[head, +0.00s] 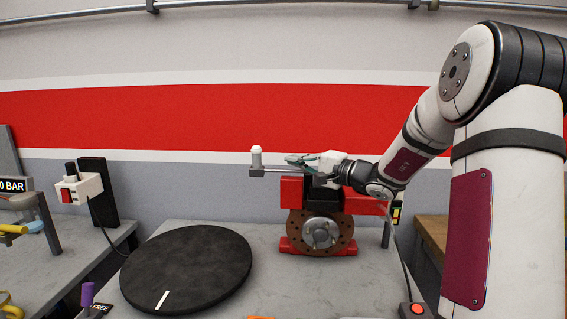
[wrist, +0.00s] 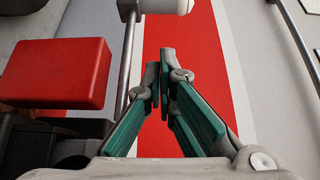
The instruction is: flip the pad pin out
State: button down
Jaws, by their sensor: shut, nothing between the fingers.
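A red brake caliper (head: 292,190) sits over a brown drilled disc (head: 320,233) in the head view. A grey metal bar (head: 272,170) reaches left from its top and carries an upright post with a pale knob (head: 256,151). The bar (wrist: 128,62) and pale knob (wrist: 168,5) also show in the wrist view, beside a red block (wrist: 58,72). I cannot tell for sure whether this bar is the pad pin. My gripper (head: 292,159) is above the caliper, its green-padded fingertips (wrist: 160,78) together and empty. The bar runs just left of the fingers in the wrist view; contact is unclear.
A black round turntable (head: 190,265) with a white mark lies on the grey bench (head: 190,226) at left. A purple-topped object (head: 87,293) stands in front of it. A red button box (head: 415,311) is at the front right. A wall stands behind the caliper.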

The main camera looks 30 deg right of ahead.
jog(key=v, duration=0.7)
dwell(0.4)
